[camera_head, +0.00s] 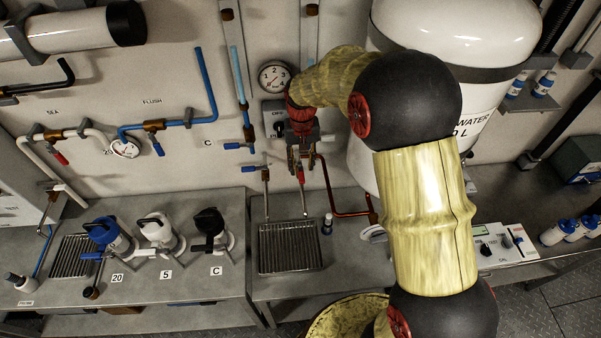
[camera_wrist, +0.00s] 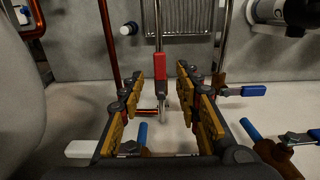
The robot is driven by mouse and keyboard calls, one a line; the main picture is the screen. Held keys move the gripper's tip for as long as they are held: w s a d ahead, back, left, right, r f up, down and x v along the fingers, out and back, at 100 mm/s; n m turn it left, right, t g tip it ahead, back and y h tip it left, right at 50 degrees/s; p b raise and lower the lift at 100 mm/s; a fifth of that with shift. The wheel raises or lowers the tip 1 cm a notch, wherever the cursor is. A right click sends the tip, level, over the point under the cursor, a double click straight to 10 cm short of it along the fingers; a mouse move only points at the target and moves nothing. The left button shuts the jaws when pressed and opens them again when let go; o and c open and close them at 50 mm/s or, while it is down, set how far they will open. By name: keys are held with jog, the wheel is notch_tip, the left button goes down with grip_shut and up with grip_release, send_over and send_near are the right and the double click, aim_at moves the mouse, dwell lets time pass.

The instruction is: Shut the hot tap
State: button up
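The hot tap's red lever (camera_head: 300,174) hangs on the wall tap in front of my gripper, above the sink grille; its copper pipe (camera_head: 328,180) runs down to the right. In the wrist view the red lever (camera_wrist: 162,60) appears between or just past my fingertips, close to the left one. My gripper (camera_wrist: 172,70) is open, with a gap between its yellow pads. In the head view my gripper (camera_head: 295,152) is at the tap, partly hidden by my wrist. I cannot tell whether a finger touches the lever.
A blue-handled tap (camera_head: 249,168) is just left; its blue lever shows in the wrist view (camera_wrist: 253,91). A drain grille (camera_head: 290,247) lies below, with a small bottle (camera_head: 327,223) beside it. A pressure gauge (camera_head: 274,77) and white tank (camera_head: 455,30) are close by.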

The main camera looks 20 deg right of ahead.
aim_at(302, 177)
jog(key=shift+f, duration=2.4)
jog(key=c, duration=0.4)
grip_shut()
